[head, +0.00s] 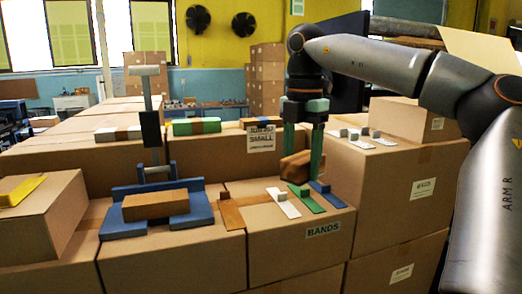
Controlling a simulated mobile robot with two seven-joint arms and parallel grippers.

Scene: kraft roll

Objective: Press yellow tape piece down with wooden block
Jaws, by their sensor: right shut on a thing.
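A yellow tape piece (22,191) with a small raised tab lies on top of the cardboard box at the far left. My right gripper (303,160) points down above the box labelled BANDS. It is shut on the wooden block (294,168), an orange-brown block held tilted just behind the green and white strips. The gripper is far to the right of the yellow tape piece. Whether the block touches anything below it is hard to tell. My left gripper does not show.
A brown wrapped block (155,205) sits in a blue cradle (205,214), with an upright grey-handled press (150,125) behind it. More cartons stand at the right.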

